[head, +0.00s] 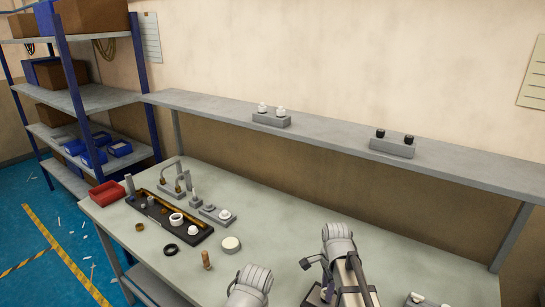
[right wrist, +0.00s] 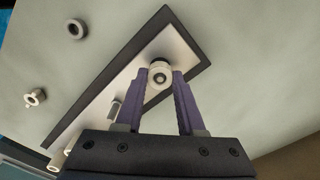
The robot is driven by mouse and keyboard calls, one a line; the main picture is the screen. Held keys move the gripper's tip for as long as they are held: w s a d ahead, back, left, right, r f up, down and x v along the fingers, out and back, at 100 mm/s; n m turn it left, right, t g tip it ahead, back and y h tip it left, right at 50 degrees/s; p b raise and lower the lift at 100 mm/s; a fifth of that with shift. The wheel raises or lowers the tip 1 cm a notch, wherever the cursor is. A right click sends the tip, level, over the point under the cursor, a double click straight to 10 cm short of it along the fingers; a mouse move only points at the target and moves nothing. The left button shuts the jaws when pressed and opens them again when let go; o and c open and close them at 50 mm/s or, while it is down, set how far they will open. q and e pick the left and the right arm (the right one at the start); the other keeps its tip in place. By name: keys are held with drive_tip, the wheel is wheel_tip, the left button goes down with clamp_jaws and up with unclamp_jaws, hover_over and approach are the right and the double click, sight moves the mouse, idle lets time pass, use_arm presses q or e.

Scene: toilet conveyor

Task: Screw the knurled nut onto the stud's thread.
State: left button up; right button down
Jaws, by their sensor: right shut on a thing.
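My right gripper (head: 327,292) is low over the front of the workbench. In the right wrist view its two purple fingers (right wrist: 159,84) are shut on a small round whitish piece, which looks like the knurled nut (right wrist: 160,70). A dark ring with a lighter centre shows in its middle. I cannot tell if that centre is the stud's end or if the thread is engaged. Below it lies a pale plate with a dark border (right wrist: 190,47). In the head view my own arm largely hides this spot. My left gripper is not in view; only part of that arm shows.
Two small ring-like parts (right wrist: 34,98) (right wrist: 76,28) stand on the bench beside the plate. A dark tray (head: 150,208) with fittings and a red bin (head: 107,193) are at the left. A white round part (head: 231,244) stands mid-bench.

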drive_tip(key=m, duration=0.5)
idle(0.3)
drive_tip(key=c, duration=0.8)
unclamp_jaws()
drive_tip(key=shift+c, duration=0.2)
wheel_tip(320, 180, up, 3)
drive_tip(key=p, duration=0.3)
